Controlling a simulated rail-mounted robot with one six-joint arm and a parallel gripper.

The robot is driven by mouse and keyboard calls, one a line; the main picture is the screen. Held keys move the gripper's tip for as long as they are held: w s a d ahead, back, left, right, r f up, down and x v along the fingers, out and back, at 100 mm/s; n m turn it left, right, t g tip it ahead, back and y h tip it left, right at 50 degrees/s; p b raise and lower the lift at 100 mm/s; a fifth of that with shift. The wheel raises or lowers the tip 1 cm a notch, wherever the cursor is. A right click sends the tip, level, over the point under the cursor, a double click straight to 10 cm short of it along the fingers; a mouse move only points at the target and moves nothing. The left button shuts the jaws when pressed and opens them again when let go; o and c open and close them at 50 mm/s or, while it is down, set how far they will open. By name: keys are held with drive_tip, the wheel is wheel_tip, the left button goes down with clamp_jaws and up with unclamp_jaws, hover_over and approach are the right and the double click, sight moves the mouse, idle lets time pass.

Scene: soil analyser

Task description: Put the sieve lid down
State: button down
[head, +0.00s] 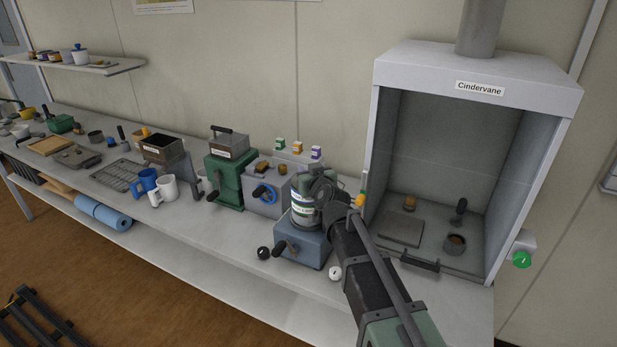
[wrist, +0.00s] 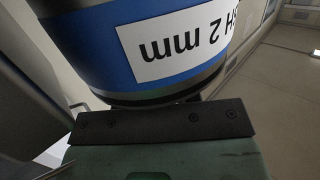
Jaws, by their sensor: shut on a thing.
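My gripper (head: 322,190) is over the sieve stack (head: 302,212), which stands on a blue-grey shaker with a crank. The stack has a pale label and a coloured band. In the wrist view, its blue band and an upside-down label ending "2 mm" (wrist: 178,42) fill the top, close to my gripper (wrist: 165,122). My gripper is shut on the sieve lid, which is mostly hidden by the jaws and wrist. A dark rim shows between the blue band and the jaw bar. I cannot tell whether the lid touches the stack.
A green machine (head: 228,178) and several small bottles stand left and behind. The open Cindervane hood (head: 475,75) is at right. Mugs (head: 163,187) are farther left.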

drive_tip(key=shift+f, duration=0.25)
drive_tip(key=c, duration=0.8)
unclamp_jaws()
drive_tip(key=shift+c, duration=0.2)
drive_tip(key=p+v, duration=0.1)
drive_tip(key=v, duration=0.9)
drive_tip(key=shift+s+d, duration=0.3)
drive_tip(key=s+d+f+m+g+h, duration=0.1)
drive_tip(key=s+d+f+g+h, duration=0.2)
drive_tip(key=s+d+f+g, duration=0.7)
wheel_tip(320, 180, down, 3)
drive_tip(key=s+d, duration=0.1)
drive_tip(key=s, duration=0.1)
drive_tip(key=shift+s+m+g, duration=0.3)
drive_tip(key=shift+s+g, duration=0.1)
drive_tip(key=shift+o, duration=0.5)
drive_tip(key=s+d+f+m+g+h, duration=0.1)
drive_tip(key=s+d+m+g+h, duration=0.1)
drive_tip(key=s+d, duration=0.4)
drive_tip(key=shift+s+d+f+m+g+h, duration=0.4)
drive_tip(key=shift+s+g, duration=0.3)
drive_tip(key=shift+g, duration=0.4)
